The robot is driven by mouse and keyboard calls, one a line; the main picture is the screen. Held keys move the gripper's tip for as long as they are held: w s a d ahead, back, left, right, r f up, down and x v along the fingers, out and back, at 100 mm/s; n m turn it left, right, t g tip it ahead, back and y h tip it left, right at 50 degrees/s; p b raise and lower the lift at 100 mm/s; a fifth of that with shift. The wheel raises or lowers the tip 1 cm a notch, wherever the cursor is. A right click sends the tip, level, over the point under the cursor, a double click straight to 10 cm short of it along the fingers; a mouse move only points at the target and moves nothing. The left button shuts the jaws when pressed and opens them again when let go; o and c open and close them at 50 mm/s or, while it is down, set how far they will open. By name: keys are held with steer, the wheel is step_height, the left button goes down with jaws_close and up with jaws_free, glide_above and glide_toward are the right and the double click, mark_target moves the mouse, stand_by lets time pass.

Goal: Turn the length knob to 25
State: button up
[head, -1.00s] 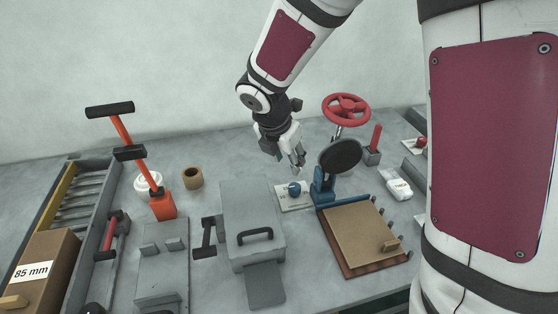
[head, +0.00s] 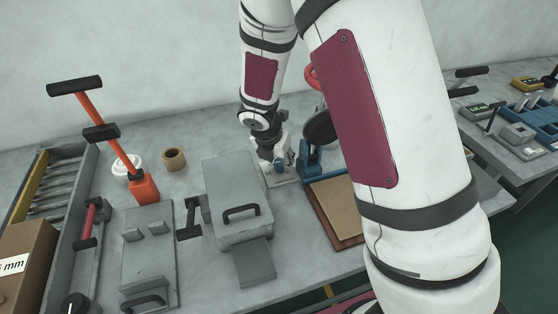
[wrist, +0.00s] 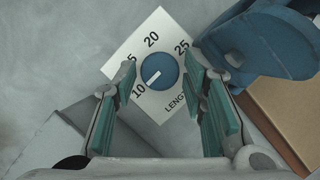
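The length knob (wrist: 160,71) is a round blue dial with a white mark, on a white plate (wrist: 151,41) printed with 10, 20, 25 and LENGTH. A label between 10 and 20 is partly hidden by a finger. The white mark points to the lower left, towards 10. My gripper (wrist: 161,78) is open, with one teal-padded finger on each side of the knob in the wrist view. Gaps show between the pads and the knob. In the head view, my gripper (head: 274,162) is down at the plate and largely covers the knob.
A blue part (wrist: 262,42) stands close to the right finger. A brown board (head: 336,205) lies right of the plate, and a grey box with a handle (head: 236,190) stands left of it. Bare bench shows at the wrist view's upper left.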

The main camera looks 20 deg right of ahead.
steer(key=shift+w+d+f, duration=0.1)
steer(key=shift+f, duration=0.2)
steer(key=c, duration=0.9)
steer(key=shift+o, duration=0.2)
